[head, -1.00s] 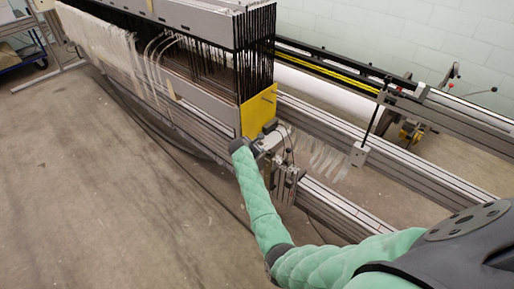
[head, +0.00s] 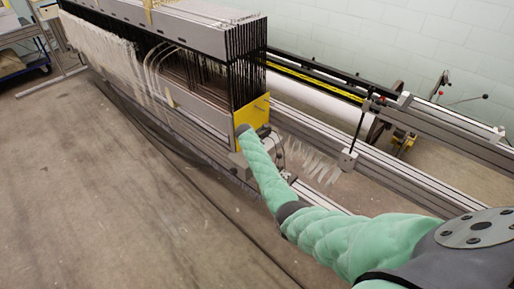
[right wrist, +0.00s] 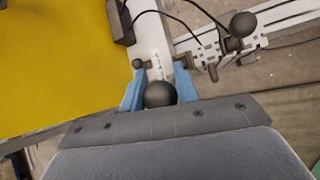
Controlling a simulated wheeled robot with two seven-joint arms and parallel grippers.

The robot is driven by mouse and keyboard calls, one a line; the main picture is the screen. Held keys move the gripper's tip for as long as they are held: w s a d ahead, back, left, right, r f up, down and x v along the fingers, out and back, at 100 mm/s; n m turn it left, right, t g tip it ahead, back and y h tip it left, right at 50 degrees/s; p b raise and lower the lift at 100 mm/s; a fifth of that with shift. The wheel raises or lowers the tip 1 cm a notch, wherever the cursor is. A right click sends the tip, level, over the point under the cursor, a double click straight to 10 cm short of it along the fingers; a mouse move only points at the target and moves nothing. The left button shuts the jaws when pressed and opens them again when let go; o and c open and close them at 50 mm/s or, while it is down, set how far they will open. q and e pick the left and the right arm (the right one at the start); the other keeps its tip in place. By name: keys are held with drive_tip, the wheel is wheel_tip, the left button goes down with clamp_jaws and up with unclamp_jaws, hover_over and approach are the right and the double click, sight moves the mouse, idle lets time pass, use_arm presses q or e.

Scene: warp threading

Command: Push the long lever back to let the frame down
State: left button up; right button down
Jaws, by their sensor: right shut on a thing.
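My right gripper (right wrist: 161,84) has its two blue fingers shut around a black ball knob (right wrist: 160,95), which I take for the long lever's end. The lever's shaft is mostly hidden by the knob and fingers. In the head view my green right arm (head: 330,235) reaches in from the lower right to the frame's near end; its wrist covers the gripper. The frame (head: 190,30), a long grey stack with black uprights, stands above the beams. A yellow end plate (head: 253,115) is beside the wrist; it also shows in the right wrist view (right wrist: 50,50). My left gripper is out of view.
A second black ball knob (right wrist: 243,24) on a bracket and a smaller knob (right wrist: 138,64) lie beyond my fingers. Black cables run close by. Long aluminium rails (head: 420,185) extend right with a thin black upright rod (head: 358,125). Open floor (head: 120,220) lies left.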

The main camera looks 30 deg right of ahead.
drive_tip(key=shift+w+d+r, duration=0.1)
drive_tip(key=shift+w+d, duration=0.1)
drive_tip(key=shift+d, duration=0.4)
drive_tip(key=shift+w+d+r, duration=0.1)
drive_tip(key=shift+w+d, duration=0.1)
drive_tip(key=shift+d, duration=0.35)
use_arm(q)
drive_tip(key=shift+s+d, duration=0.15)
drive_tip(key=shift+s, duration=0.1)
use_arm(e)
drive_tip(key=shift+w+d+f, duration=0.1)
drive_tip(key=shift+w+d, duration=0.1)
drive_tip(key=shift+d, duration=0.4)
drive_tip(key=shift+w+d, duration=0.2)
drive_tip(key=shift+d, duration=0.35)
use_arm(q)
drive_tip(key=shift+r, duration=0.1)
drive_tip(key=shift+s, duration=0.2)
use_arm(e)
drive_tip(key=shift+f, duration=0.1)
drive_tip(key=c, duration=1.2)
unclamp_jaws()
drive_tip(key=shift+o, duration=0.7)
drive_tip(key=shift+w, duration=0.1)
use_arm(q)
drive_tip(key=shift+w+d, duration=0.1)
